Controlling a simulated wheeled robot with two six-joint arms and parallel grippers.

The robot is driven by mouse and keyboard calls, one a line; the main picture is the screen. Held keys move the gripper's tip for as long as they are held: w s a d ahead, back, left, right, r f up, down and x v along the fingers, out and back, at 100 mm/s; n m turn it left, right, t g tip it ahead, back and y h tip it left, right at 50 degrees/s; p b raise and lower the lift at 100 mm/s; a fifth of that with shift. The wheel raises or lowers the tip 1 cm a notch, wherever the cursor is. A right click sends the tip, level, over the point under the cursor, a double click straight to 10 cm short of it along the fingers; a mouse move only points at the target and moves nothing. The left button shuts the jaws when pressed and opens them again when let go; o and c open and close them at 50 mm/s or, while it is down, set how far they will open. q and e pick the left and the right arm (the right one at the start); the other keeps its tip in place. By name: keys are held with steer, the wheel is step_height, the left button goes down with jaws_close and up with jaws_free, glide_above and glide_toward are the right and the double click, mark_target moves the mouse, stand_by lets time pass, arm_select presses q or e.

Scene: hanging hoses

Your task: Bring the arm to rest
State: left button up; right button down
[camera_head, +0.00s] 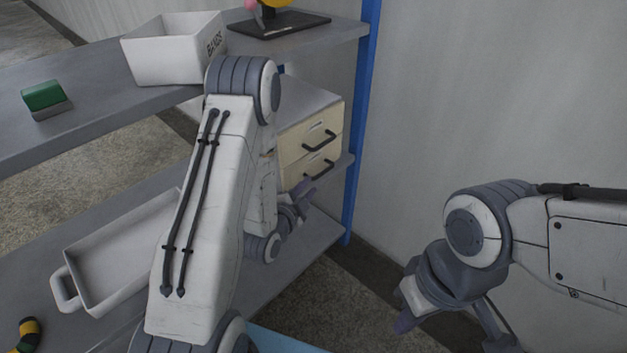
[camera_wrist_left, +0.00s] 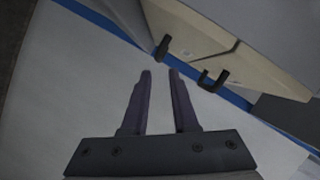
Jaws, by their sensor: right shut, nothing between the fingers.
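My left arm reaches forward across the middle of the head view.
The drawer unit has two black handles. A white bin (camera_head: 160,58) marked "BANDS", a green block (camera_head: 43,96) and a black stand (camera_head: 278,24) are on the upper shelf (camera_head: 90,75). A white tray (camera_head: 110,265) and a yellow-black piece (camera_head: 27,335) lie lower left. A blue post (camera_head: 362,120) stands right of the shelves.

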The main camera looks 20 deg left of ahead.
arm_select(q)
steer(key=shift+s, duration=0.15)
stand_by(0.3)
steer(key=s+d+r+n+g+h, duration=0.1)
steer(key=s+d+r+g, duration=0.1)
steer(key=s+d+g, duration=0.35)
steer(key=s+d+r+n+g, duration=0.1)
steer(key=s+d+r+g, duration=0.15)
steer(key=d, duration=0.65)
steer(key=s+d+r+n+g+y, duration=0.1)
steer(key=s+r+n+g, duration=0.2)
steer(key=s, duration=0.8)
steer(key=s+d+r+g, duration=0.1)
steer(key=s+r+g, duration=0.3)
steer(key=s, duration=0.7)
step_height(320, 180, up, 33)
steer(key=p, duration=3.3)
steer(key=shift+s, duration=0.15)
steer(key=shift+a, duration=0.1)
